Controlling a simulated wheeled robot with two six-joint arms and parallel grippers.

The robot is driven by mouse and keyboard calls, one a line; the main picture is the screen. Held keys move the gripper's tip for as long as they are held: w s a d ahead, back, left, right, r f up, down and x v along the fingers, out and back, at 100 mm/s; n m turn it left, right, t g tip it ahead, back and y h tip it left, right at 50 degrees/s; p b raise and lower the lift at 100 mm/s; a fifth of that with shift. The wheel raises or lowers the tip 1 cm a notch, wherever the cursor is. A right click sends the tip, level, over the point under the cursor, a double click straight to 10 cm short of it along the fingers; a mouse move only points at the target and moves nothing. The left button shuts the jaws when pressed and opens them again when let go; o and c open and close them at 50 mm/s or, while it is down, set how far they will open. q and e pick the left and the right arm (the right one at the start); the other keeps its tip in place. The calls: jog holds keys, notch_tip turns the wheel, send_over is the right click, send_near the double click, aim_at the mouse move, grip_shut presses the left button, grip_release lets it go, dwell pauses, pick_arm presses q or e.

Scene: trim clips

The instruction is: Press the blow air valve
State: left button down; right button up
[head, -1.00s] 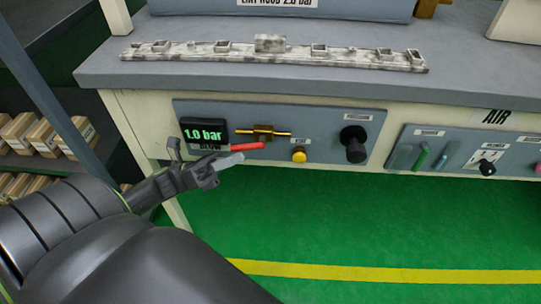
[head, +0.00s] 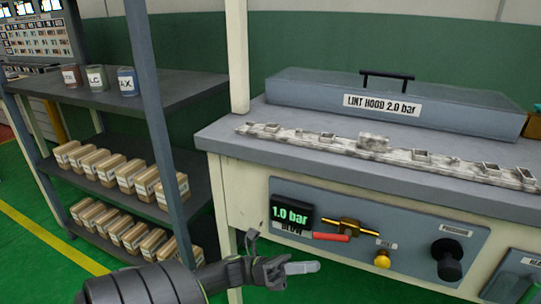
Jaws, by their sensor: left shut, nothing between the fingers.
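The blow air valve shows a brass body (head: 349,226) and a red lever (head: 331,237) on the grey-blue front panel (head: 408,247). The lever lies beside the pressure display (head: 291,215), which reads 1.0 bar. A label below the display is partly hidden and seems to read BLOW. My left gripper (head: 303,267) is shut and empty. Its light grey tip is below and a little left of the red lever, and looks apart from it. My right gripper is not in view.
A yellow button (head: 382,260) and a black knob (head: 447,260) sit right of the valve. A dirty trim strip (head: 375,144) lies on the bench top (head: 235,135) before the lint hood (head: 395,101). Shelves with boxes (head: 120,175) stand at left.

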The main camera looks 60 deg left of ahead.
pick_arm(q)
jog(key=v, duration=0.8)
jog(key=shift+a+f, duration=0.2)
jog(key=shift+f, duration=0.05)
